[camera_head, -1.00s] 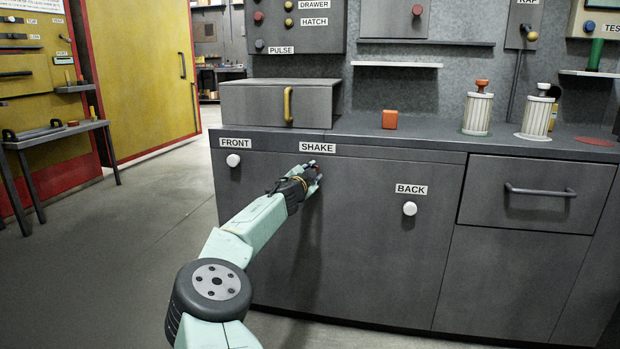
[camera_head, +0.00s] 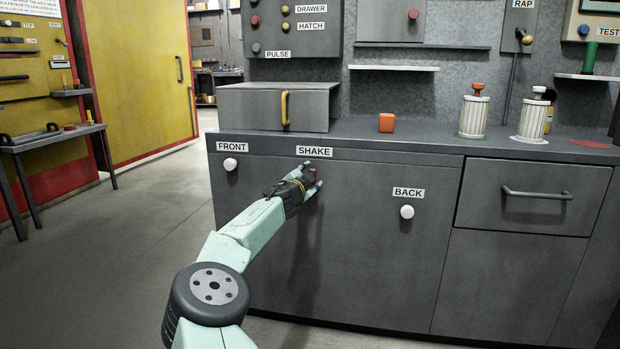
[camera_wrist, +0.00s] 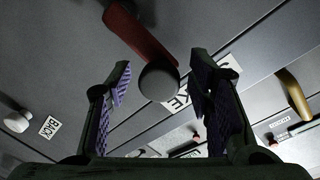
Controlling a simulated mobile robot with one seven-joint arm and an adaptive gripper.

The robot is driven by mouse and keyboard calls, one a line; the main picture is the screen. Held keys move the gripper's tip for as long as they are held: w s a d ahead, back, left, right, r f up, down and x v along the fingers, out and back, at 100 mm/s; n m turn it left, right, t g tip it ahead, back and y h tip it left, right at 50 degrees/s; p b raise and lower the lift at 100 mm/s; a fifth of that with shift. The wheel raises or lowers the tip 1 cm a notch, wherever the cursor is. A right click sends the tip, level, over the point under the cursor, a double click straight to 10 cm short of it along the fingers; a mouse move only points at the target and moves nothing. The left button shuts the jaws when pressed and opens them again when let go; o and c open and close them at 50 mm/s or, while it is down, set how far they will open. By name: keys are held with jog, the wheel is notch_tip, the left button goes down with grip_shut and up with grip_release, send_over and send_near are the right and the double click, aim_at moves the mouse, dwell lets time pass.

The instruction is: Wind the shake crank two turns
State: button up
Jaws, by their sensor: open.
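The shake crank shows in the wrist view as a red arm (camera_wrist: 140,34) with a round dark grey knob (camera_wrist: 158,81) at its end. The knob lies between the two open, purple-padded fingers of my gripper, with space visible on both sides. In the head view my gripper (camera_head: 311,178) is at the cabinet front, just below the SHAKE label (camera_head: 314,152). There the gripper hides most of the crank, and only a small red bit shows beside the fingers.
White knobs sit under the FRONT label (camera_head: 230,164) and the BACK label (camera_head: 407,211), either side of the gripper. A grey box with a yellow handle (camera_head: 285,109) and an orange block (camera_head: 386,123) stand on the countertop above. A drawer handle (camera_head: 538,192) projects at the right.

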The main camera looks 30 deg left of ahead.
jog(key=v, duration=1.2)
dwell(0.5)
